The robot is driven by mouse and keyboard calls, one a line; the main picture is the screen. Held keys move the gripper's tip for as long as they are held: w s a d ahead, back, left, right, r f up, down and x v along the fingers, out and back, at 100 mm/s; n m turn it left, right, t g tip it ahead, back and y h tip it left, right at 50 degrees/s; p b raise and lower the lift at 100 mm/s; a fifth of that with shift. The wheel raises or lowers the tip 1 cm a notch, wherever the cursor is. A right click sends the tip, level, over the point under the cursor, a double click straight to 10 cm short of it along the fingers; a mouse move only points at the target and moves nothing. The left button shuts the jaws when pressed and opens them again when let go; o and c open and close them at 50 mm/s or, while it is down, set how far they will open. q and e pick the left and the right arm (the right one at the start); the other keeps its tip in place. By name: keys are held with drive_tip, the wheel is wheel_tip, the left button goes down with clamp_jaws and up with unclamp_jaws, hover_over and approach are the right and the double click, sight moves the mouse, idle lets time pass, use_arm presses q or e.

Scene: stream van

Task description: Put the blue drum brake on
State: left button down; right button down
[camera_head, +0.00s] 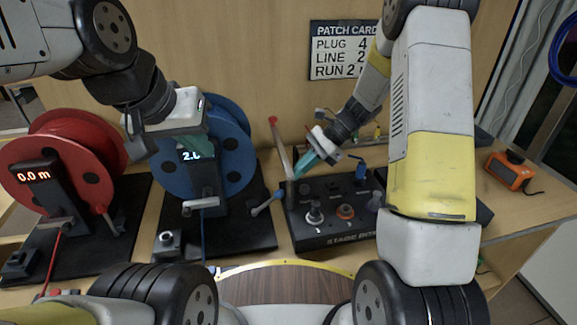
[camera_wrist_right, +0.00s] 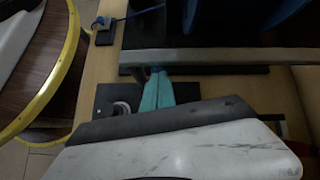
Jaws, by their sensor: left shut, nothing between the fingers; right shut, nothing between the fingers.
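The blue drum (camera_head: 232,160) stands on a black base behind a dark post with a lit display (camera_head: 190,155), partly covered by my left gripper. My left gripper (camera_head: 150,149) is shut and empty in front of the drum's upper part. A grey lever with a red tip (camera_head: 279,142) stands nearly upright right of the drum; I cannot tell for sure that it is the brake. My right gripper (camera_head: 303,166) is shut and empty close to its lower part. In the right wrist view its teal fingers (camera_wrist_right: 158,90) meet or nearly meet a long grey bar (camera_wrist_right: 230,56).
The stage box (camera_head: 335,232) with knobs and plugs lies right of the blue drum. A blue-handled crank (camera_head: 264,204) sits between them. The red drum (camera_head: 80,150), showing 0.0 m, is at the left. An orange device (camera_head: 511,171) lies at the right. A patch card (camera_head: 340,50) hangs behind.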

drive_tip(key=s+d+r+n+t+h, duration=0.1)
drive_tip(key=s+d+r+n, duration=0.2)
drive_tip(key=r, duration=0.4)
drive_tip(key=s+d+r+n+t+h, duration=0.1)
drive_tip(key=s+d+r+n, duration=0.2)
drive_tip(key=r, duration=0.4)
use_arm(q)
drive_tip(key=c, duration=1.6)
unclamp_jaws()
drive_tip(key=shift+o, duration=0.7)
use_arm(e)
drive_tip(key=s+d+r+n+t+h, duration=0.2)
drive_tip(key=s+r+n+t, duration=0.1)
drive_tip(key=s, duration=0.4)
drive_tip(key=s+d+r+n+t+h, duration=0.2)
drive_tip(key=s+r+n+t, duration=0.1)
drive_tip(key=s, duration=0.4)
drive_tip(key=shift+d+r+n+t, duration=0.2)
drive_tip(key=shift+r+n+t, duration=0.1)
drive_tip(key=shift+r+n, duration=0.55)
